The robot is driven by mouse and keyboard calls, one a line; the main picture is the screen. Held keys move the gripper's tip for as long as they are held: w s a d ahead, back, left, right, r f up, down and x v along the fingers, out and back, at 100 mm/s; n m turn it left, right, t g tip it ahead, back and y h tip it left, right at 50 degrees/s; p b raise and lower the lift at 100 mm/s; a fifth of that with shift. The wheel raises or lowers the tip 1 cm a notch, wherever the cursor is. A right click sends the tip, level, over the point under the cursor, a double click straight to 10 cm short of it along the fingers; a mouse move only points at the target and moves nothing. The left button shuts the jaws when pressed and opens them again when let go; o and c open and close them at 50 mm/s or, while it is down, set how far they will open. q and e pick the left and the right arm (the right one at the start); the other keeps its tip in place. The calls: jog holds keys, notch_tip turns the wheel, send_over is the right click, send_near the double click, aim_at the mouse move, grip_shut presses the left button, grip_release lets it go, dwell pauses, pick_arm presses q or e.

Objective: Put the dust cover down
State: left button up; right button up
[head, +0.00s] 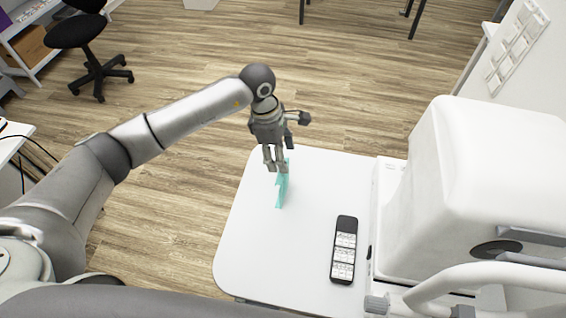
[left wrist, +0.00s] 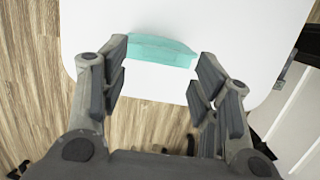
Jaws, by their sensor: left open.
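A thin teal piece (head: 282,190), which I take to be the dust cover, is on the white table (head: 250,250) near its far left side. It looks like a narrow curved strip standing on edge. My left gripper (head: 275,165) is at its far end, pointing down. In the left wrist view the teal piece (left wrist: 160,50) lies across the gap ahead of the open fingers (left wrist: 160,85), with nothing held between them. I cannot tell whether a finger touches it. My right gripper is not in view.
A black remote-like device (head: 344,250) lies on the table, right of the teal piece. A large white machine (head: 440,190) stands at the right. The table between the teal piece and the device is clear. A black chair (head: 85,45) stands on the floor at the far left.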

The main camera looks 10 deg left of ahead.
pick_arm(q)
notch_tip(320, 180, up, 8)
jog(key=a+b, duration=0.1)
jog(key=b, duration=0.1)
jog(key=shift+a, duration=0.35)
